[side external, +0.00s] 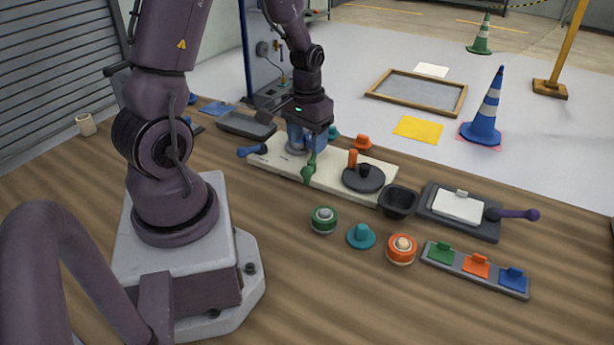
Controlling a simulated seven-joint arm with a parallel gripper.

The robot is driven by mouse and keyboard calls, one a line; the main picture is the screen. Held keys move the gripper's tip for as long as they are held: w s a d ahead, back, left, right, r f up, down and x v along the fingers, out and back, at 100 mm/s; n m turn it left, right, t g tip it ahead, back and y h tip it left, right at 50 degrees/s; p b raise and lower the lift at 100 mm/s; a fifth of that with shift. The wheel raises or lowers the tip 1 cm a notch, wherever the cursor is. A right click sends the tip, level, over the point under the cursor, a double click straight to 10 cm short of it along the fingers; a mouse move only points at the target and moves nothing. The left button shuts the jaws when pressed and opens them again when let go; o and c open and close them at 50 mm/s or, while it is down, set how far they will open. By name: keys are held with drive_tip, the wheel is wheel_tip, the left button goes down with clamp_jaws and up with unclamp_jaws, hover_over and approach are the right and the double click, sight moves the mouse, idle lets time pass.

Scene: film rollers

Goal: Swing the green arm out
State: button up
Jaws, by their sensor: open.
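The green arm (310,166) is a small green piece near the middle of a cream board (272,168) in the side view. It stands at the board's front side, just below my gripper (313,143). My gripper is open and points down over the board. Whether its fingers touch the green arm or straddle it I cannot tell. A grey-blue cylinder (293,137) stands on the board just left of the green arm, partly hidden by my gripper. A dark round disc (363,179) with a knob and an orange upright peg (352,158) are on the board's right part.
A blue-handled lever (250,151) sticks out at the board's left end. A black bowl (398,202) and a dark plate with a purple handle (518,214) stand to the right. Green (324,219) and orange (402,249) rollers and a teal knob (361,236) lie in front.

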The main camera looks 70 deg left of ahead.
sight(307, 167)
wheel_tip(307, 167, down, 10)
drive_tip(key=shift+f, duration=0.2)
drive_tip(key=shift+d, duration=0.15)
clamp_jaws()
drive_tip(key=shift+m, duration=0.4)
drive_tip(key=shift+s+a+m, duration=0.4)
drive_tip(key=shift+s+m, duration=0.1)
drive_tip(key=shift+m, duration=0.5)
drive_tip(key=shift+s+a+m, duration=0.4)
drive_tip(key=shift+s+m, duration=0.1)
drive_tip(key=shift+m, duration=0.5)
drive_tip(key=shift+s+a+m, duration=0.4)
drive_tip(key=shift+a+m, duration=0.1)
drive_tip(key=shift+m, duration=0.5)
drive_tip(key=shift+s+a+m, duration=0.35)
drive_tip(key=shift+a+m, duration=0.1)
drive_tip(key=shift+m, duration=0.55)
drive_tip(key=shift+a+m, duration=0.1)
drive_tip(key=shift+m, duration=0.2)
unclamp_jaws()
drive_tip(key=shift+a, duration=0.1)
